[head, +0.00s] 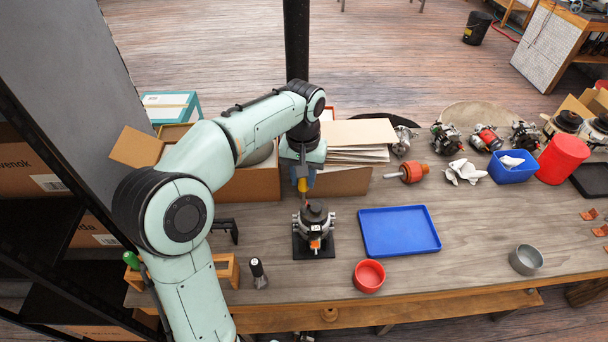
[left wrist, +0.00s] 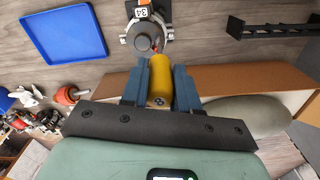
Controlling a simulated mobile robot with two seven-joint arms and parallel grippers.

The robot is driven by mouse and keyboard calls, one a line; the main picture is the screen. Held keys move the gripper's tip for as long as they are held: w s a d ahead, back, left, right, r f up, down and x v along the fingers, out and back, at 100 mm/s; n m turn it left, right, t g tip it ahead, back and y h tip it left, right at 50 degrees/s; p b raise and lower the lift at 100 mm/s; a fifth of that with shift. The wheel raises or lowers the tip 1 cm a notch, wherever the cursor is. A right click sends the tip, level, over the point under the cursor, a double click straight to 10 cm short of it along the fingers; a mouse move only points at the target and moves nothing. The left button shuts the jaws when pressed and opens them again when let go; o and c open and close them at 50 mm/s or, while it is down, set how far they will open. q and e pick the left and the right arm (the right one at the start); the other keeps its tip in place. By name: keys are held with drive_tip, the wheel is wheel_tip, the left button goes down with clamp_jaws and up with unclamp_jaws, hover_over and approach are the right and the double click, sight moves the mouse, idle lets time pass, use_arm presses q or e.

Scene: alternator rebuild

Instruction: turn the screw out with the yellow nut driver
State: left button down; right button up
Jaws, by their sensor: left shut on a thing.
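The yellow nut driver (head: 302,185) is held upright in my left gripper (head: 303,174), above the back of the alternator. In the left wrist view the yellow handle (left wrist: 158,82) sits between the two blue fingers (left wrist: 160,88), which are shut on it. The screw and the driver's tip are hidden, so contact cannot be told. My right gripper is not in view.
A blue tray (head: 400,231) lies right of the alternator, with a red bowl (head: 369,276) in front. A black-handled tool (head: 258,272) stands front left. Cardboard boxes (head: 248,185) and stacked paper (head: 357,134) are behind. A grey bowl (head: 526,260) stands at right.

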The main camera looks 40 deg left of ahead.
use_arm(q)
drive_tip(key=m, duration=0.5)
drive_tip(key=shift+m, duration=0.4)
drive_tip(key=m, duration=0.5)
drive_tip(key=shift+a+m, duration=0.1)
drive_tip(key=shift+m, duration=0.3)
drive_tip(key=m, duration=0.9)
drive_tip(key=shift+w+f, duration=0.1)
drive_tip(key=shift+f, duration=0.15)
drive_tip(key=shift+f, duration=0.25)
